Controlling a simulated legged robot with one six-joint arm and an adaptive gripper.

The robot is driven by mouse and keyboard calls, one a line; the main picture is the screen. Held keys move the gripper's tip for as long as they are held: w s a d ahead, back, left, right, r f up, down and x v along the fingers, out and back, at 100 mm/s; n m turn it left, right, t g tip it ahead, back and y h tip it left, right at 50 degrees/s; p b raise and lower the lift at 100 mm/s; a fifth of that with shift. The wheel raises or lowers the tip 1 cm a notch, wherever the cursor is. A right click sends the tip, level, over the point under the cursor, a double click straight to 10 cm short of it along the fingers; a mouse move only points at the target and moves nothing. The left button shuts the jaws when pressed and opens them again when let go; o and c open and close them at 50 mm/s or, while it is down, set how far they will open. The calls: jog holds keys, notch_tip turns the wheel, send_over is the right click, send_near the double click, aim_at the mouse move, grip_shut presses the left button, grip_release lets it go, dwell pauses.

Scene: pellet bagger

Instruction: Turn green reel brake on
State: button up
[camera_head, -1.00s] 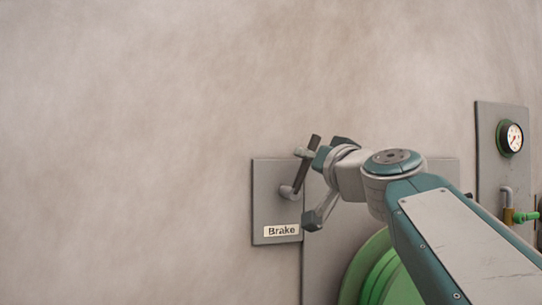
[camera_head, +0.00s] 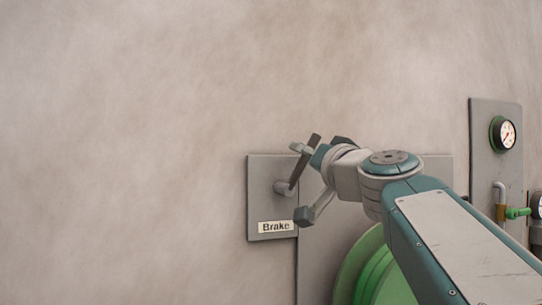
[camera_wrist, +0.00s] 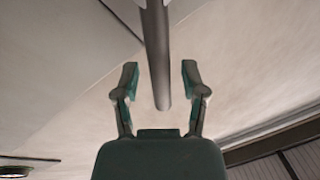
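The brake lever is a dark bar (camera_head: 297,174) on a grey pivot. It tilts up and to the right on a grey plate (camera_head: 262,205) labelled "Brake" (camera_head: 275,227). My gripper (camera_head: 300,181) is at the lever with its fingers spread wide. In the wrist view my gripper (camera_wrist: 160,78) is open, and the bar (camera_wrist: 157,60) runs between the two fingers with a gap on each side. The green reel (camera_head: 375,272) shows partly behind my arm at the lower middle.
A grey panel at the right carries a round gauge (camera_head: 503,133) and a green valve (camera_head: 517,212) on a pipe. A larger grey panel (camera_head: 320,262) stands behind the reel, partly hidden by my arm. The wall left of the brake plate is bare.

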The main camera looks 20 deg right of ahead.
jog(key=v, duration=0.7)
jog(key=shift+s+f, duration=0.2)
jog(key=shift+s, duration=0.05)
dwell(0.3)
jog(key=s+a+f+n+g+y, duration=0.1)
jog(key=a+f+g, duration=0.3)
jog(key=f, duration=0.7)
jog(key=s+a+f+n+g, duration=0.1)
jog(key=a+f+n+g, duration=0.2)
jog(key=f, duration=0.8)
jog(key=s+f+g+h, duration=0.1)
jog(key=s+f+g, duration=0.1)
jog(key=s+f, duration=0.2)
jog(key=s+f+g+h, duration=0.1)
jog(key=s+f+g, duration=0.2)
jog(key=f, duration=0.7)
jog(key=s+a+f+n+g+h, duration=0.1)
jog(key=s+f, duration=0.3)
jog(key=f, duration=0.4)
jog(key=shift+s+g, duration=0.3)
jog(key=shift+g, duration=0.4)
